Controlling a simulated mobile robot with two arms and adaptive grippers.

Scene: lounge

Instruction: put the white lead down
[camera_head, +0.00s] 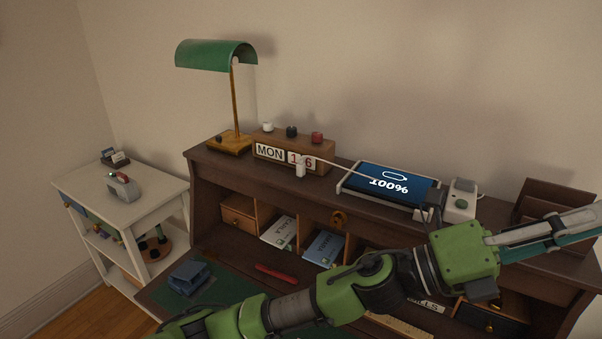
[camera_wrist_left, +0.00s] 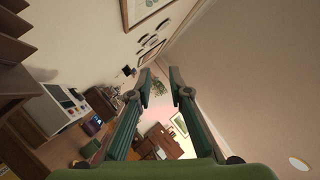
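The white lead (camera_head: 335,165) lies along the desk's top in the head view. Its white plug end (camera_head: 300,170) is in front of the day-and-date block (camera_head: 268,152). I cannot tell whether the plug rests on the desk top or leans on the block. My left gripper (camera_wrist_left: 160,80) is open and empty in the left wrist view. In the head view it is at the far right, past the tablet and well away from the lead. My right gripper is not in view.
A green lamp (camera_head: 216,56) stands left of the block. A white device (camera_head: 461,199) and a dark wooden rack (camera_head: 552,215) are right of the tablet. My left arm crosses above the desk front, hiding some compartments. A white side table (camera_head: 80,182) stands left.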

